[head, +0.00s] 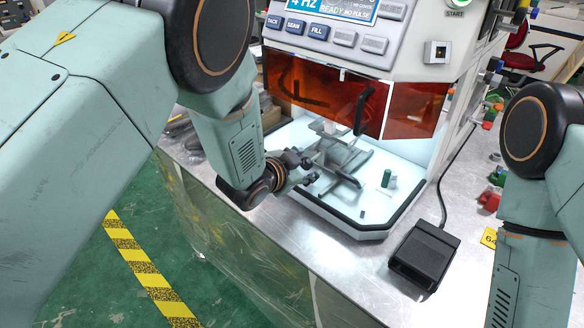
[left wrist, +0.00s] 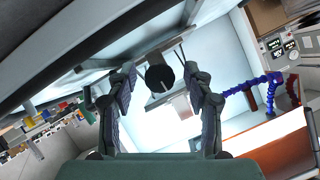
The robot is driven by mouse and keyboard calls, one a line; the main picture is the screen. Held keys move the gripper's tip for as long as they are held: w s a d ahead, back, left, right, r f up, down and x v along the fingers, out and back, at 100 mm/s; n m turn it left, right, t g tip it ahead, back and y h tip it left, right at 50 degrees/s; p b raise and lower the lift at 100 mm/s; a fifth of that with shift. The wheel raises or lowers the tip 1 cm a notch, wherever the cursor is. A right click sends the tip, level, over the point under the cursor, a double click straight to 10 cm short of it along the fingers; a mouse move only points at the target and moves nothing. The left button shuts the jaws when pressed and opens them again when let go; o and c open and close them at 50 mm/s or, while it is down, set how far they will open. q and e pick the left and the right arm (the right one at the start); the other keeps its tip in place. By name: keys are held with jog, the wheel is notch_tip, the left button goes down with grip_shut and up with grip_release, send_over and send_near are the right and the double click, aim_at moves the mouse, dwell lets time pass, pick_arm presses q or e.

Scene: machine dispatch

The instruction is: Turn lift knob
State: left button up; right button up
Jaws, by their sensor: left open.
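The lift knob (left wrist: 160,78) is a dark round knob in the left wrist view, with a pale bar just below it. My left gripper (left wrist: 160,88) is open, with one finger on each side of the knob. I see a gap on both sides, and I cannot tell how far ahead of the fingertips the knob is. In the head view my left gripper (head: 303,169) is at the front left edge of the machine's work chamber, beside the grey lift stage (head: 342,158). The knob is not clear there. My right gripper is out of view.
An orange shield (head: 310,88) with a black handle (head: 362,110) hangs above the chamber. A green cylinder (head: 386,178) and a small dark cylinder (head: 362,213) stand on the chamber floor. A black pedal box (head: 424,255) sits on the metal bench in front.

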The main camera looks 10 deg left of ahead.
pick_arm(q)
jog(key=v, duration=1.1)
jog(key=shift+s, duration=0.2)
